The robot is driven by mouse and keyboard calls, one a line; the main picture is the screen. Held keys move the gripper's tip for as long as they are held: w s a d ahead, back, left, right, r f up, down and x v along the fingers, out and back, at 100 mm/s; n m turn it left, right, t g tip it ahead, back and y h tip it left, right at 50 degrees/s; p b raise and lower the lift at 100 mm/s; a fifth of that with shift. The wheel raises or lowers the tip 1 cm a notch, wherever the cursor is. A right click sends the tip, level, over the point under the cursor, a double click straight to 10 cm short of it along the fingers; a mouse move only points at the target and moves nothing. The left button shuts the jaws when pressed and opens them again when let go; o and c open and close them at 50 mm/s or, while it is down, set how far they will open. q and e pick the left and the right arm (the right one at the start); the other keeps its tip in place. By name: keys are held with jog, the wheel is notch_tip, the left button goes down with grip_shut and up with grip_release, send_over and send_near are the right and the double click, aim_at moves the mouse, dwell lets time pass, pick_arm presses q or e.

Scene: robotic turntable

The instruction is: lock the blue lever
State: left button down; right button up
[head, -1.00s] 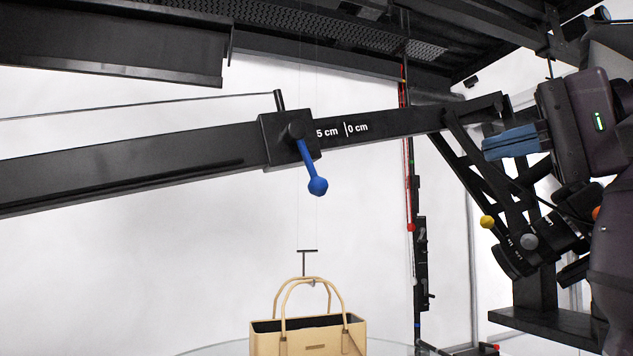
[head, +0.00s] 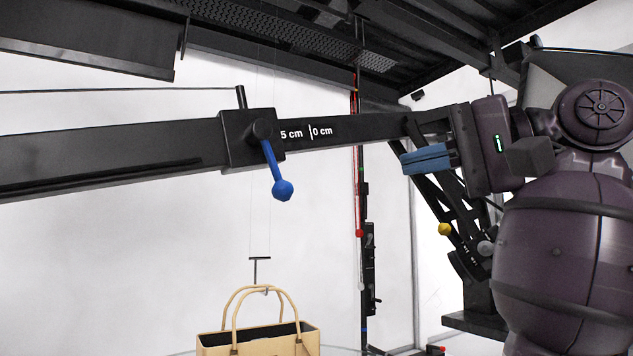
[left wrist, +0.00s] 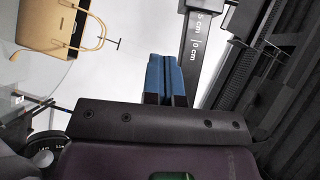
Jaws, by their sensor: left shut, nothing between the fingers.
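The blue lever (head: 276,172) hangs down and slightly right from a black block (head: 238,138) on the dark boom, with its round knob at the lower end. My left gripper (head: 405,163) is shut and empty, its blue fingers pointing left. It is to the right of the lever, clearly apart from it in the picture, and overlaps the lower edge of the boom. The lever is not visible there. My right gripper is out of view.
A tan handbag (head: 258,341) hangs by its handles below the boom; it also shows in the left wrist view (left wrist: 57,25). A yellow knob (head: 445,229) sits on the dark frame below my gripper. A vertical stand (head: 365,240) is behind. White wall fills the space below the lever.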

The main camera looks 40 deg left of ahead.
aim_at(270, 161)
pick_arm(q)
jog(key=s+a+f, duration=0.2)
jog(key=s+a, duration=0.3)
jog(key=a, duration=0.5)
jog(key=shift+s+a+p, duration=0.2)
jog(key=shift+a+p, duration=0.15)
jog(key=shift+p, duration=0.1)
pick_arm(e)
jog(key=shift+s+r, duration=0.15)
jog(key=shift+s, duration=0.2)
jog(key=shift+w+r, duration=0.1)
pick_arm(q)
jog(key=shift+a+f, duration=0.1)
jog(key=shift+f, duration=0.05)
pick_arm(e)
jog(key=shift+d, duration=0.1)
